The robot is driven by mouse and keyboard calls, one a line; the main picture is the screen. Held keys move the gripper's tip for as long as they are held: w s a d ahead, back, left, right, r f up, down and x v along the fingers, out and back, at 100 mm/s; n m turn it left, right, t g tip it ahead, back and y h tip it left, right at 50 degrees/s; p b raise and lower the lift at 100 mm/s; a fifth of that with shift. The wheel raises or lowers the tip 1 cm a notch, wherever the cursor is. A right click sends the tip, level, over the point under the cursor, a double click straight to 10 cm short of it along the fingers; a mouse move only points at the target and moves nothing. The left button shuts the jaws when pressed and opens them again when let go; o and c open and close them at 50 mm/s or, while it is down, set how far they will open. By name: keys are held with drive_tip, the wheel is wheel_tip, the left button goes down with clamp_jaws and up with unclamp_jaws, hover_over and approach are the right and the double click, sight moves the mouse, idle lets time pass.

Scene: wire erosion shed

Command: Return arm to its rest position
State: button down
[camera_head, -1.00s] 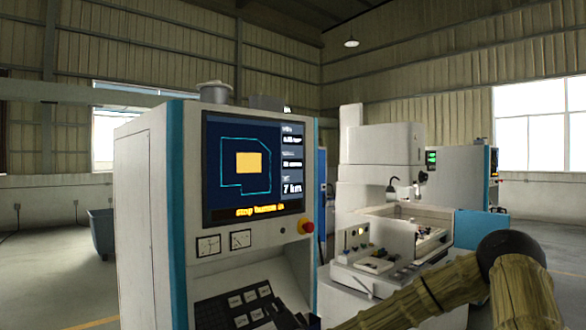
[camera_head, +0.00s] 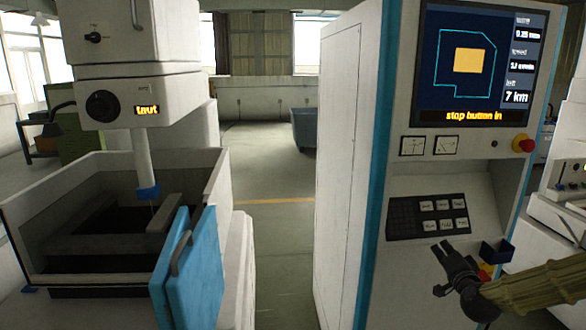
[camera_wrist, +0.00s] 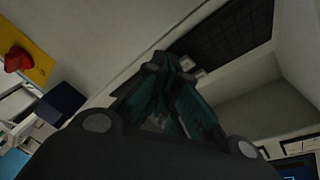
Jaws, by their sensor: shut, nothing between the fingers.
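My gripper (camera_head: 440,250) is dark and shows at the lower right of the head view, in front of the control cabinet and below its keypad. Its fingers are shut with nothing between them. In the wrist view my gripper (camera_wrist: 168,68) fills the lower middle, with the dark keypad panel (camera_wrist: 222,38) beyond its fingertips. My arm, in a tan ribbed cover, comes in from the right edge. I cannot tell whether the fingertips touch the cabinet.
The control cabinet (camera_head: 345,160) stands close, with a screen (camera_head: 475,65) reading "stop button in" and a red knob (camera_head: 523,143). A dark blue box (camera_head: 497,251) is beside my gripper. An open-topped machine tank (camera_head: 215,185) stands left. Floor between them is clear.

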drive_tip(key=s+a+f+n+g+y, duration=0.1)
drive_tip(key=s+a+f+n+g, duration=0.15)
drive_tip(key=s+a+f, duration=0.5)
drive_tip(key=s+a+f+n+g+y, duration=0.1)
drive_tip(key=s+a+f+n+g, duration=0.2)
drive_tip(key=f, duration=0.7)
drive_tip(key=s+a+f+n+g+y, duration=0.1)
drive_tip(key=s+a+f+g, duration=0.2)
drive_tip(key=s+a+f, duration=0.5)
drive_tip(key=s+a+f+n+g, duration=0.1)
drive_tip(key=s+f, duration=0.4)
drive_tip(key=s, duration=0.5)
drive_tip(key=s+a+f+n+g, duration=0.1)
drive_tip(key=s+f+g, duration=0.3)
drive_tip(key=s, duration=0.7)
drive_tip(key=s+a+f+n+g+h, duration=0.1)
drive_tip(key=s+f, duration=0.4)
drive_tip(key=s, duration=0.5)
drive_tip(key=a+n+g, duration=0.1)
drive_tip(key=n+g, duration=0.1)
drive_tip(key=shift+s+f+n+g, duration=0.3)
drive_tip(key=shift+f+n+g, duration=0.05)
drive_tip(key=shift+f, duration=0.05)
